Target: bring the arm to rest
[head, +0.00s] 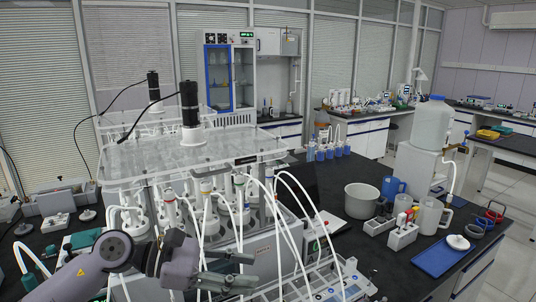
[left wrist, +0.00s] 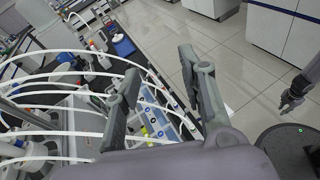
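My left gripper (head: 250,271) reaches in from the lower left in the head view, in front of the reactor rig (head: 190,155). Its two grey fingers are spread apart with nothing between them. In the left wrist view the same open fingers (left wrist: 162,62) point away over the bench edge and floor, with white tubes passing beside and behind the left finger. My right gripper (left wrist: 290,97) shows small and dark at the right of the left wrist view, hanging over the floor. It is too small to tell whether its fingers are apart. It is not in the head view.
White looping tubes (head: 290,215) arch close to the left gripper. A tray with bottles (head: 335,285) lies right of it. A grey pot (head: 361,200), mugs (head: 434,215) and a blue tray (head: 440,257) stand on the black bench. The tiled floor (left wrist: 235,75) is clear.

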